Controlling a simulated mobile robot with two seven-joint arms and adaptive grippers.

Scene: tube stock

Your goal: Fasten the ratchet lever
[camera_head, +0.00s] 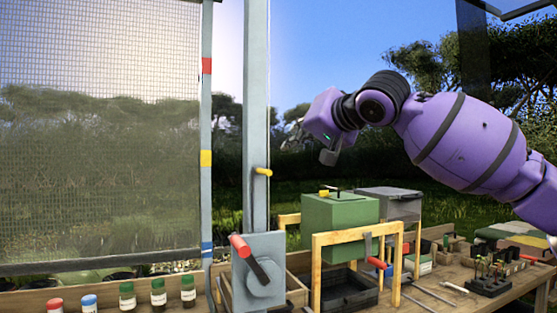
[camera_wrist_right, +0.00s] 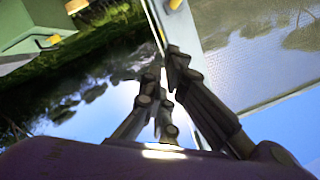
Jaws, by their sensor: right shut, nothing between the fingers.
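A grey winch box (camera_head: 258,280) on the pale blue post carries a dark crank arm with a red grip (camera_head: 240,247). Higher on the post a small yellow lever or peg (camera_head: 263,171) sticks out to the right; I cannot tell which part is the ratchet lever. My right gripper (camera_head: 329,157) hangs in the air right of the post, above the green box, apart from everything. In the right wrist view its fingers (camera_wrist_right: 168,78) are together and empty, with the post (camera_wrist_right: 183,30) and a yellow part (camera_wrist_right: 174,4) beyond the tips. My left gripper is not in view.
A green box (camera_head: 340,222) sits by a wooden frame (camera_head: 357,238) with a red-handled tool. A mesh screen (camera_head: 100,180) fills the left. Capped jars (camera_head: 158,296) stand at the front left, seedling pots (camera_head: 490,280) on the right. The air around the gripper is clear.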

